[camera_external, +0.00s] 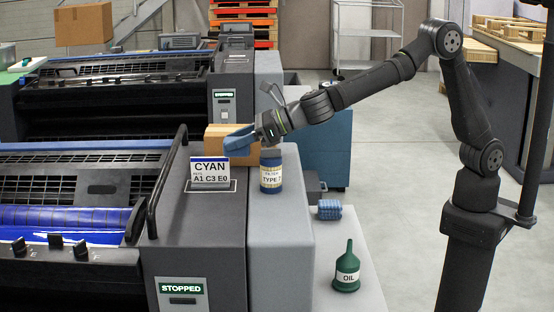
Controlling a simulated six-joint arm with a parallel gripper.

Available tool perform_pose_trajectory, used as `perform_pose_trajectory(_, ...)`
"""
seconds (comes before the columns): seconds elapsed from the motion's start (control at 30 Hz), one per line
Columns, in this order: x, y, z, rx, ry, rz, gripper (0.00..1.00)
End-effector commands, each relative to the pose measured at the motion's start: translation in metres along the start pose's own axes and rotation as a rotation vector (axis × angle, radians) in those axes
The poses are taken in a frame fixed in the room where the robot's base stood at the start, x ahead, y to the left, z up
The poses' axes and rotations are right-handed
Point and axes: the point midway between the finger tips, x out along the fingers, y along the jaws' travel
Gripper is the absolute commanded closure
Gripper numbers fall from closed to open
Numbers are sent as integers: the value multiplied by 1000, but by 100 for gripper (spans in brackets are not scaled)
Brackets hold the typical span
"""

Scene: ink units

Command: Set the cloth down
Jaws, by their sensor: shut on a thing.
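The blue cloth (239,141) is in my gripper (256,135), which is shut on it. The cloth reaches out to the left of the jaws, above and behind the CYAN sign (210,170). It overlaps a brown box (222,131) behind it in the picture; I cannot tell whether they touch. My gripper is above the blue TYPE bottle (270,176), which stands on the grey press housing. The fingertips are small and partly hidden by the cloth.
A small blue ribbed bundle (329,210) and a green OIL can (346,270) stand on the pale side table (365,291). A black handrail (163,188) rises left of the sign. The near press (182,287) and the far press (223,96) both show STOPPED.

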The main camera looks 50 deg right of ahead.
Motion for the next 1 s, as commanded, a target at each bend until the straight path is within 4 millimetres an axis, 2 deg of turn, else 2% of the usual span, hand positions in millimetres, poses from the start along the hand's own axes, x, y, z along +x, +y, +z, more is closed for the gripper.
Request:
perform_pose_trajectory(0.2,20,52,-26,-4,2,4,80)
perform_pose_trajectory(0.43,36,91,-45,-2,0,1,80)
perform_pose_trajectory(0.6,41,99,-52,0,0,0,80)
perform_pose_trajectory(0.83,53,98,-81,-2,1,-1,80)
perform_pose_trajectory(1.0,55,98,-86,-1,0,0,80)
